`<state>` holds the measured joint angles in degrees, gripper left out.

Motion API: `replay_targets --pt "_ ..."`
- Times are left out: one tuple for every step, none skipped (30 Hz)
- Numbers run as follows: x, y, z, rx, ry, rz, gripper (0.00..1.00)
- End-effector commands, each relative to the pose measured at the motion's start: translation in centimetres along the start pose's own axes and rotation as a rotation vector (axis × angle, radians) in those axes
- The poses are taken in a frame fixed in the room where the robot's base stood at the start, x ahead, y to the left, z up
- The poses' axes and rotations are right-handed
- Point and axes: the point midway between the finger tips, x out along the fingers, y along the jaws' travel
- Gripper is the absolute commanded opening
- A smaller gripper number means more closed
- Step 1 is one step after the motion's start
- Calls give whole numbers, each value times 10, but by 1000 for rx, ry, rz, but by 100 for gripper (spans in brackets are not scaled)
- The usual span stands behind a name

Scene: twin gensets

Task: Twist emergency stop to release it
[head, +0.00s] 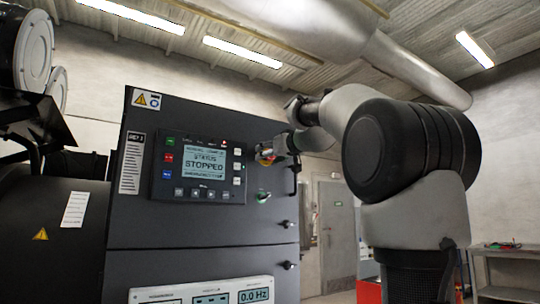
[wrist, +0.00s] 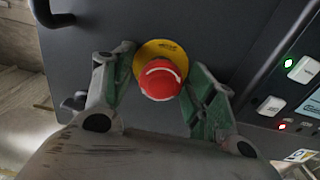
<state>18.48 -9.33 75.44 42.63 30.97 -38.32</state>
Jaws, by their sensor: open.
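The emergency stop is a red mushroom button (wrist: 160,80) with a white curved arrow, on a yellow round plate (wrist: 172,50) fixed to the dark panel. In the wrist view my gripper (wrist: 162,62) is open, with one green-padded finger on each side of the button. The left finger is close to the yellow plate; I cannot tell whether either finger touches the button. In the head view my gripper (head: 273,152) is at the cabinet's right side, beside the control screen, and largely hides the button there.
The dark genset cabinet (head: 200,235) carries a control screen (head: 204,164) reading STOPPED. A small switch (head: 263,196) sits below my gripper. A black door handle (head: 296,176) stands close on the right; it also shows in the wrist view (wrist: 50,15). A shelf (head: 505,250) stands far right.

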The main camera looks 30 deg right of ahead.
Motion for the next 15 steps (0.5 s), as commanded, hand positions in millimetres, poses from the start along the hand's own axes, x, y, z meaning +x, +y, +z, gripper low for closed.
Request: replay_targets --pt "0 0 0 0 0 0 56" --pt "0 0 0 0 0 0 56" --pt "0 0 0 0 0 0 56" --pt "0 0 0 0 0 0 55" --pt "0 0 0 0 0 0 49" --pt "0 0 0 0 0 0 42" --pt "0 0 0 0 0 0 36" --pt "0 0 0 0 0 0 31" --pt "0 0 0 0 0 0 24" --pt "0 0 0 0 0 0 18" --pt "0 0 0 0 0 0 13" --pt "-1 0 0 0 0 0 11" --pt "-1 0 0 0 0 0 10" --pt "-1 0 0 0 0 0 10" --pt "-1 0 0 1 0 0 10"
